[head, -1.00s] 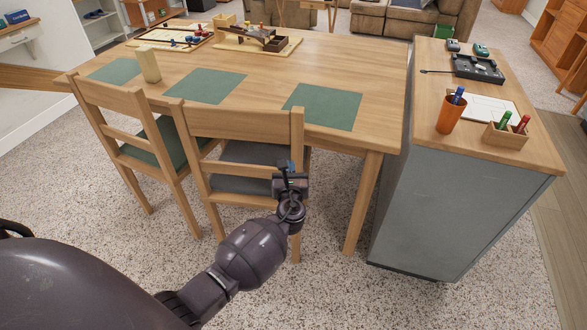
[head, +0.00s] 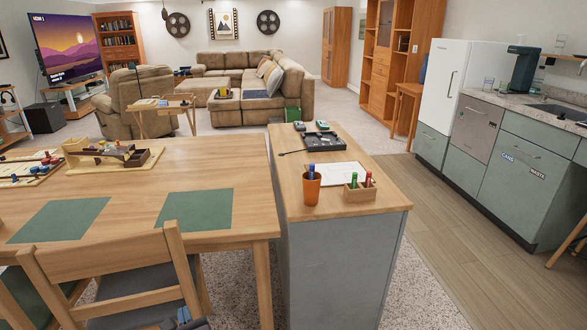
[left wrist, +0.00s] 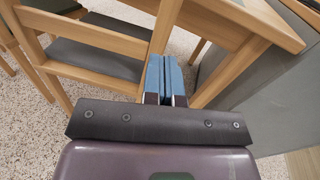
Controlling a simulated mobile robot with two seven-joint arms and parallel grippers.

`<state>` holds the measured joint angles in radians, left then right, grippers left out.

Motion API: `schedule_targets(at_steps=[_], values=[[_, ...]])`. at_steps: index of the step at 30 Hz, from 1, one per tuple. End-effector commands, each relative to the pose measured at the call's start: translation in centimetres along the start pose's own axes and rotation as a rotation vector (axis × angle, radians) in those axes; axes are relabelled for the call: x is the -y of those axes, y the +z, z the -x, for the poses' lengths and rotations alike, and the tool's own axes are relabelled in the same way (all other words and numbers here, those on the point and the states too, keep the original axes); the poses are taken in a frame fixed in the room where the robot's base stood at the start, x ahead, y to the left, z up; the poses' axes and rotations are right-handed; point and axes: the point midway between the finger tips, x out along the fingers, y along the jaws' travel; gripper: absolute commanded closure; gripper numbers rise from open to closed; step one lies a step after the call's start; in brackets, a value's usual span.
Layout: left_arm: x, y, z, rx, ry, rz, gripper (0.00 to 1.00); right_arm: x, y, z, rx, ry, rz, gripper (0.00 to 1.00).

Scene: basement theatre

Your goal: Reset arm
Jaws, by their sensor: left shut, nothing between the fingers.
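My left gripper (left wrist: 165,80) shows in the left wrist view with its two blue fingers together and nothing between them. It points toward a wooden chair with a grey seat (left wrist: 95,58) and the table edge beyond. In the head view only the tip of my left gripper (head: 184,319) shows at the bottom edge, in front of the chair (head: 110,268). My right gripper is in neither view.
The wooden table (head: 225,160) with green mats (head: 196,208) is ahead on the left. A grey cabinet (head: 345,265) with a wooden top carries an orange cup (head: 311,188) and a pen box (head: 360,190). Wooden floor (head: 440,210) lies open right of it.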

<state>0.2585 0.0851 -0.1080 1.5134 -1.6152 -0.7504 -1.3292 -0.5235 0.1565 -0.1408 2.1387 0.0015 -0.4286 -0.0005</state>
Motion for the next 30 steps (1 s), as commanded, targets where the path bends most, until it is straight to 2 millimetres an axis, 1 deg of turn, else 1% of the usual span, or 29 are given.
schedule_targets(at_steps=[2,5,10,12,14,15,17,21,23,24,26,27,30], values=[[0.2,-0.4,0.0,-0.025,-0.01,0.112,1.0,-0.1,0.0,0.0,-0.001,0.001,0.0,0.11],[0.8,-0.6,0.0,-0.088,-0.02,0.361,1.0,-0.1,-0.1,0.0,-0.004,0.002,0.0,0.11],[2.4,-0.1,0.4,-0.233,-0.024,0.886,1.0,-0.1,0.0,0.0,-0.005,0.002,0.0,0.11],[2.5,0.1,1.1,-0.3,-0.01,1.095,1.0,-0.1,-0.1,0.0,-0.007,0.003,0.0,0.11],[2.5,0.3,1.9,-0.359,0.008,1.269,1.0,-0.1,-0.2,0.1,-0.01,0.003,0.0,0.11],[2.4,0.5,2.6,-0.399,0.024,1.381,1.0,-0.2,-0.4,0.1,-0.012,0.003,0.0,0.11],[2.1,0.7,3.6,-0.459,0.053,1.546,1.0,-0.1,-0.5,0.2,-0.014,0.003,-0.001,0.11],[1.0,1.3,6.7,-0.595,0.151,1.913,1.0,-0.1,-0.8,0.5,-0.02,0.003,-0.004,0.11],[0.3,1.7,8.2,-0.65,0.204,2.059,1.0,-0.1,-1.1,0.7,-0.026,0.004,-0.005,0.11],[-0.3,2.0,9.3,-0.685,0.244,2.155,1.0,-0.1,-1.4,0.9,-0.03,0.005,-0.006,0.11],[-1.2,2.5,11.1,-0.735,0.309,2.29,1.0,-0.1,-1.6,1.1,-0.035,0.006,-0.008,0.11],[-2.0,2.8,12.3,-0.764,0.358,2.373,1.0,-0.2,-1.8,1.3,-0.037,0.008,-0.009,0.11],[-4.0,3.4,15.4,-0.818,0.472,2.529,1.0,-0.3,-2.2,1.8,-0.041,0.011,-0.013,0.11]])
